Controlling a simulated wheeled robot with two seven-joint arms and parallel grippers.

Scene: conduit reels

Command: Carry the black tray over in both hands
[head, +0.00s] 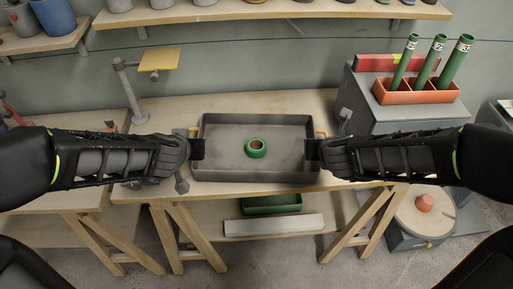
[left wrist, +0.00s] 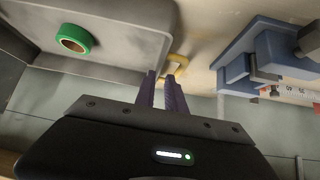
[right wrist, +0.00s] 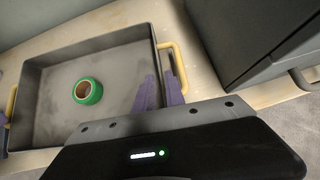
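The black tray (head: 215,174) rests on the wooden workbench, with a green roll of tape (head: 257,148) inside. It has a yellow handle at each end. My left gripper (head: 197,148) is at the tray's left end; in the left wrist view its fingers (left wrist: 162,90) stand a little apart, tips close to the left handle (left wrist: 178,64). My right gripper (head: 311,149) is at the right end; in the right wrist view its fingers (right wrist: 161,90) are parted beside the right handle (right wrist: 182,70). Neither gripper clearly encloses a handle.
A grey cabinet (head: 365,105) stands right of the tray, with an orange bin (head: 415,97) of green tubes on top. A grey stand with a yellow plate (head: 160,60) is at the back left. Shelves with pots run above. A green bin (head: 270,204) lies below the bench.

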